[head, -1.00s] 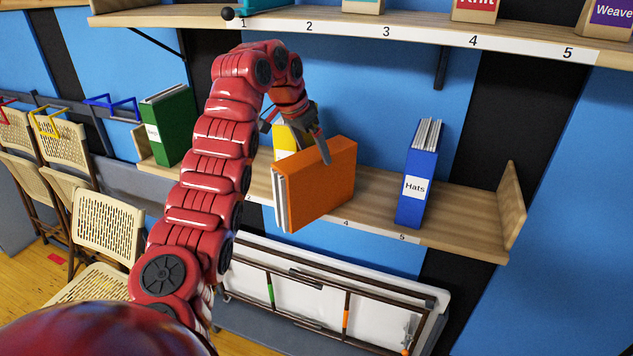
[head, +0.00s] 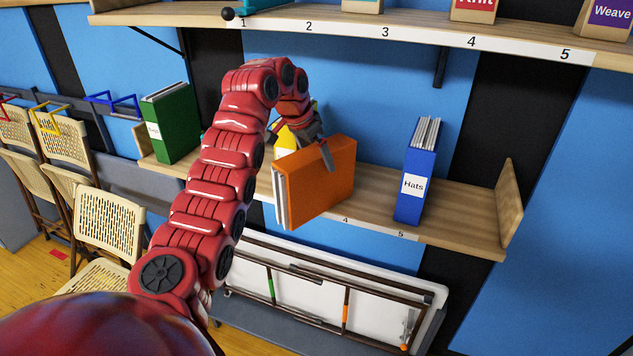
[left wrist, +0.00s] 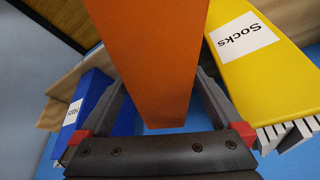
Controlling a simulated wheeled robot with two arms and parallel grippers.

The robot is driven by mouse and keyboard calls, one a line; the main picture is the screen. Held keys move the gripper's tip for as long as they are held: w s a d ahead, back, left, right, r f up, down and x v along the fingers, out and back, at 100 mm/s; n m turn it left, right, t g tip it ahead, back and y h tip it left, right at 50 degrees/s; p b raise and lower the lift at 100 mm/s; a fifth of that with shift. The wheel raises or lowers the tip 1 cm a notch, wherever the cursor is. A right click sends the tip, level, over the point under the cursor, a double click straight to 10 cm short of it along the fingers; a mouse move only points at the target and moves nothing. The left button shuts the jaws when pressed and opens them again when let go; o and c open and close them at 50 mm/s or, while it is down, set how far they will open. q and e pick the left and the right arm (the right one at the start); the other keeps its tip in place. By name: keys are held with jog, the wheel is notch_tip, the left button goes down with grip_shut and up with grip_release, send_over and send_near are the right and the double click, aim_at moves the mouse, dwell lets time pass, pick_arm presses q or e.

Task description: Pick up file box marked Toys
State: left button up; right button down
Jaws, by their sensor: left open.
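An orange file box (head: 322,185) stands at an angle on the lower shelf, jutting toward its front edge. No label shows on it, so I cannot read whether it says Toys. My left gripper (head: 318,150) is open at the top of this box. In the left wrist view the orange box (left wrist: 152,65) lies between the two spread fingers of the left gripper (left wrist: 160,85), with gaps at the sides. In the head view one finger shows in front of the box; the other is hidden. My right gripper is out of view.
A yellow box marked Socks (left wrist: 255,55) stands close beside the orange one, partly hidden in the head view (head: 285,140). A blue box marked Hats (head: 416,180) stands to the right, with free shelf between. A green box (head: 172,125) stands left. The upper shelf (head: 400,35) is above.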

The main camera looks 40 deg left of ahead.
pick_arm(q)
jog(key=shift+f, duration=0.15)
dwell(0.3)
grip_shut()
